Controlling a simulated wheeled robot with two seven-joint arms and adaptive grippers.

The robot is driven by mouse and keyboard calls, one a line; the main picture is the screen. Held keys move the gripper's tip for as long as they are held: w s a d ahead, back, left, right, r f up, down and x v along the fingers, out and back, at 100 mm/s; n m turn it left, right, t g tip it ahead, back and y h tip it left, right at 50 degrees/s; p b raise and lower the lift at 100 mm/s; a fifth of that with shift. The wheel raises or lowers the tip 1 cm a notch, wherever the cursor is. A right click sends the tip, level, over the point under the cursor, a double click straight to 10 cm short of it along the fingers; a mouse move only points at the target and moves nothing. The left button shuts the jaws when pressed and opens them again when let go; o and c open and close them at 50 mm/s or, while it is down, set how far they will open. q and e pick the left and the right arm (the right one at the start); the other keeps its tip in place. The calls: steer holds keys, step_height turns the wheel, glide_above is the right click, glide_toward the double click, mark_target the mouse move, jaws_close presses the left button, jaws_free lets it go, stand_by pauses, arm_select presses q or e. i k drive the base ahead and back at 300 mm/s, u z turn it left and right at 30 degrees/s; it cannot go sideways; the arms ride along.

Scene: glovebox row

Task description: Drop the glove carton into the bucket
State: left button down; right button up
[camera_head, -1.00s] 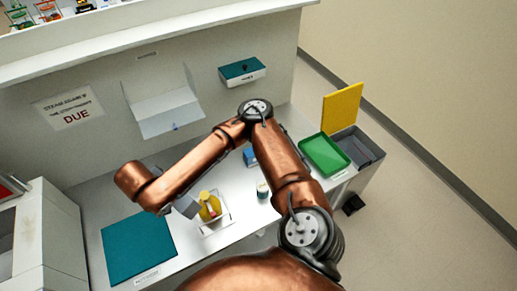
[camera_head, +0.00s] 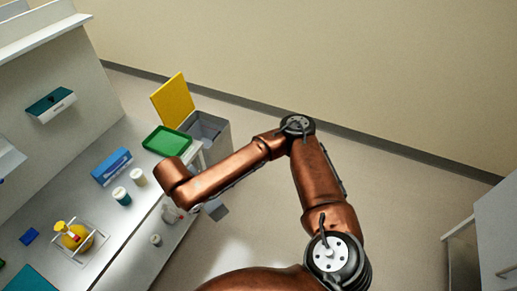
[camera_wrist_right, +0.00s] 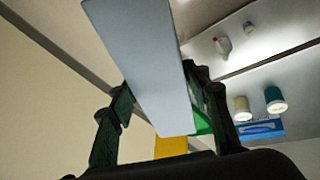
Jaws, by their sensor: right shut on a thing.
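My right gripper (camera_wrist_right: 158,90) is shut on a plain pale grey-blue carton (camera_wrist_right: 145,60), seemingly the glove carton; its fingers are on both sides of it in the right wrist view. In the head view the carton (camera_head: 215,209) shows below my right forearm, past the counter's edge and above the floor. The open grey bin (camera_head: 208,132), seemingly the bucket, stands at the counter's far end with its yellow lid (camera_head: 173,100) raised. The carton is apart from it, on its near side. My left gripper is not in view.
A green tray (camera_head: 167,141) sits at the counter's end beside the bin. A blue box (camera_head: 111,167), two small jars (camera_head: 121,196) and a yellow flask in a rack (camera_head: 74,236) stand on the counter. Open floor (camera_head: 400,190) lies to the right.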

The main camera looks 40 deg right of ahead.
mark_target(205, 141)
steer(key=z, duration=1.1)
steer(key=i, duration=1.4)
steer(key=u, duration=0.35)
